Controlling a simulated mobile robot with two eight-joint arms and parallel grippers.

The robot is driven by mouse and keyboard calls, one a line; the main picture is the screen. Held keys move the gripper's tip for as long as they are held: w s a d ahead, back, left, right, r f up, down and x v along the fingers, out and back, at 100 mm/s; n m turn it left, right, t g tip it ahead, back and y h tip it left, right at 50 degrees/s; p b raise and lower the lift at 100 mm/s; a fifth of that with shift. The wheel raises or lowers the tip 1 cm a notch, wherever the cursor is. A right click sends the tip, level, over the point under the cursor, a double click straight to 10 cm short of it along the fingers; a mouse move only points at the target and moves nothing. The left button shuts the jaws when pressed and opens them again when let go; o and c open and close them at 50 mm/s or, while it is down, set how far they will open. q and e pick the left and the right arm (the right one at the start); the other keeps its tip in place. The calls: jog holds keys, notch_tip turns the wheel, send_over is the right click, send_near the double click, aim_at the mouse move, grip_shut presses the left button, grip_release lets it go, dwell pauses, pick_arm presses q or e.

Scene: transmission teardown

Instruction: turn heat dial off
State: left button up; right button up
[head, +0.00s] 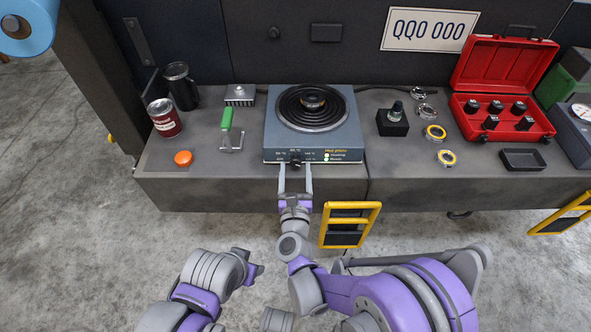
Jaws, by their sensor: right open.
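The hot plate (341,118) is a blue-grey box with a black coil on top, standing on the grey bench. A small metal part sits in the middle of the coil. Its black heat dial (296,159) is on the front face, with small temperature marks around it and two lit indicators to the right. My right gripper (295,168) is open at the front of the hot plate, its fingers either side of the dial; I cannot tell whether they touch it. My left gripper (252,271) is low in the view, away from the bench; its fingers are not clear.
A green-handled clamp (227,120), orange button (183,158), red can (164,117) and black mug (181,86) stand left of the hot plate. A black block (392,122), rings and a red case (503,65) are right. A yellow frame (349,225) hangs below the bench's front edge.

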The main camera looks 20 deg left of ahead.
jog(key=shift+w, duration=0.15)
grip_shut()
dwell(0.4)
